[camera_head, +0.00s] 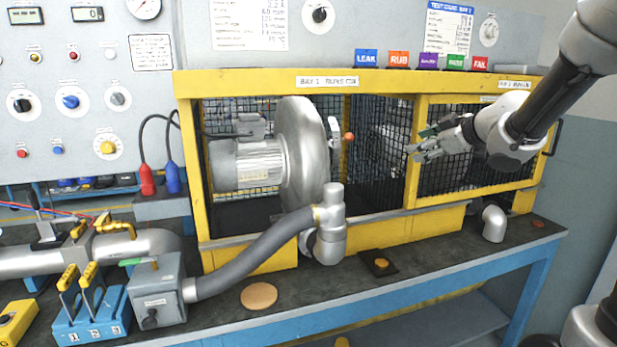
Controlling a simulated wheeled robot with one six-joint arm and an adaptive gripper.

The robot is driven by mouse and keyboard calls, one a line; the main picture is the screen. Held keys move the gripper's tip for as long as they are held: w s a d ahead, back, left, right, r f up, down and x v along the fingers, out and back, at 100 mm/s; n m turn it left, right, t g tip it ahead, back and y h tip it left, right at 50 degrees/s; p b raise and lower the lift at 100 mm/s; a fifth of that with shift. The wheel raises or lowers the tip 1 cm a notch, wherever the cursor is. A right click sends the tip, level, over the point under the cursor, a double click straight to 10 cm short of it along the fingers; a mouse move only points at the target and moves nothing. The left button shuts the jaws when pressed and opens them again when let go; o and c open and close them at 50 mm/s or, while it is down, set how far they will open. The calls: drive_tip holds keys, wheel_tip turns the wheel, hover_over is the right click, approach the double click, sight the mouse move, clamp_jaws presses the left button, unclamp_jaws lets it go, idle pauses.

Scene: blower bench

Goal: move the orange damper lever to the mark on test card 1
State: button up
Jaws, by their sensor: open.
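An orange knob (349,136), which looks like the end of the damper lever, shows just right of the silver blower (297,150) in the open left bay. Its arm and any scale marks are too small to read. Test card 1 (449,28) is on the back panel, upper right; its print is not legible here. My gripper (412,152) is open and empty, in front of the right bay's mesh, to the right of the orange knob and apart from it.
A yellow frame (390,82) with mesh surrounds the bays. A grey hose (255,256) runs from the blower outlet to a grey box (158,290). Coloured tags (399,58) stand along the top rail. A round tan disc (259,296) lies on the bench.

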drive_tip(key=s+d+f+m+g+h, duration=0.15)
drive_tip(key=d+f+m+h, duration=0.3)
drive_tip(key=d, duration=0.55)
drive_tip(key=s+d+f+m+g+h, duration=0.1)
drive_tip(key=s+d+m+g+h, duration=0.15)
drive_tip(key=s, duration=0.35)
drive_tip(key=s+d+f+m+g+h, duration=0.1)
drive_tip(key=s+d+f+h, duration=0.1)
drive_tip(key=s+d, duration=0.35)
drive_tip(key=s+a+r+m+g+y, duration=0.1)
drive_tip(key=s+a, duration=0.5)
drive_tip(key=s, duration=0.5)
drive_tip(key=s+a+r+m+g+y, duration=0.1)
drive_tip(key=s+a, duration=0.4)
drive_tip(key=s, duration=0.6)
drive_tip(key=shift+a+m+y, duration=0.35)
drive_tip(key=shift+m+y, duration=0.35)
drive_tip(key=shift+s, duration=0.1)
